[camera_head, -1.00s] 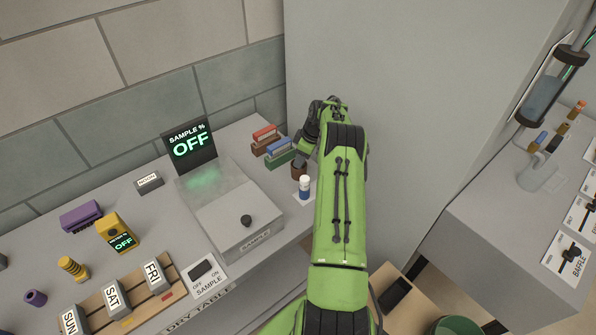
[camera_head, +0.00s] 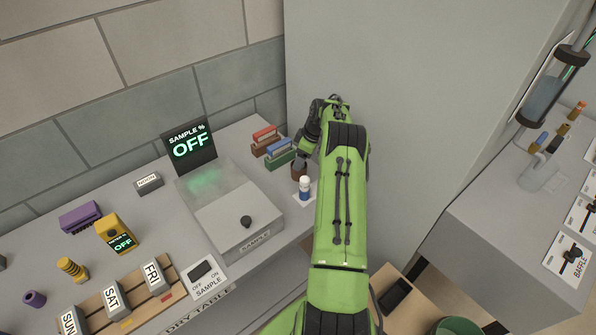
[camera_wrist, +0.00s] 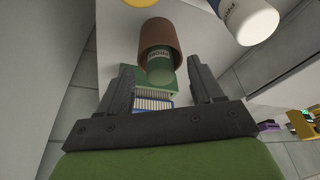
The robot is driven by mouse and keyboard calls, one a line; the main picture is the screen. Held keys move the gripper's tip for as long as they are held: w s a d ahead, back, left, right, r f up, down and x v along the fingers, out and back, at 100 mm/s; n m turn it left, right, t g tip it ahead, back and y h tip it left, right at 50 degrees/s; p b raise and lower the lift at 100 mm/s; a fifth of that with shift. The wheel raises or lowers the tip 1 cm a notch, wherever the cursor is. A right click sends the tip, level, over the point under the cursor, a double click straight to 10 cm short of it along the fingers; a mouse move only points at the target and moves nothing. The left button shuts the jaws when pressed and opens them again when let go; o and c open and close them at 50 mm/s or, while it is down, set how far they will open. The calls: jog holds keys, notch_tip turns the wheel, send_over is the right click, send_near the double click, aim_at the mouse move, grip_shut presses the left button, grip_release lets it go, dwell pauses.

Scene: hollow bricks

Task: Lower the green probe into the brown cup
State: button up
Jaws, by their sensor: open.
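The brown cup (camera_wrist: 160,35) shows in the wrist view just beyond my fingertips. The green probe (camera_wrist: 160,70), a short cylinder with printed marks, sits in the cup's mouth with its near end sticking out. My gripper (camera_wrist: 158,66) is open, one finger on each side of the probe's near end, and I see gaps between them. In the head view the brown cup (camera_head: 299,170) stands on the table beneath my gripper (camera_head: 301,155), whose fingers are mostly hidden. The probe cannot be made out there.
A white and blue bottle (camera_head: 305,187) stands close in front of the cup. A green rack with a blue block (camera_head: 279,152) and a brown rack with a red block (camera_head: 264,138) stand to the left. The sample box (camera_head: 235,210) lies further left, and a wall rises behind.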

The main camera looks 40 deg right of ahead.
jog(key=v, duration=1.4)
jog(key=shift+r+p, duration=0.35)
jog(key=shift+p, duration=0.1)
jog(key=shift+s, duration=0.1)
jog(key=w+a+r, duration=0.3)
jog(key=a+r, duration=0.7)
jog(key=a, duration=0.2)
jog(key=s+a+r+m+h, duration=0.15)
jog(key=a+r, duration=0.25)
jog(key=a, duration=0.4)
jog(key=s+a+r, duration=0.3)
jog(key=a, duration=0.4)
jog(key=s+a+f+m+t, duration=0.1)
jog(key=s+a, duration=0.5)
jog(key=s, duration=0.4)
jog(key=s+a+f+m+t, duration=0.1)
jog(key=s+a+f+m, duration=0.1)
jog(key=s+a, duration=0.4)
jog(key=s, duration=0.5)
jog(key=shift+a, duration=0.4)
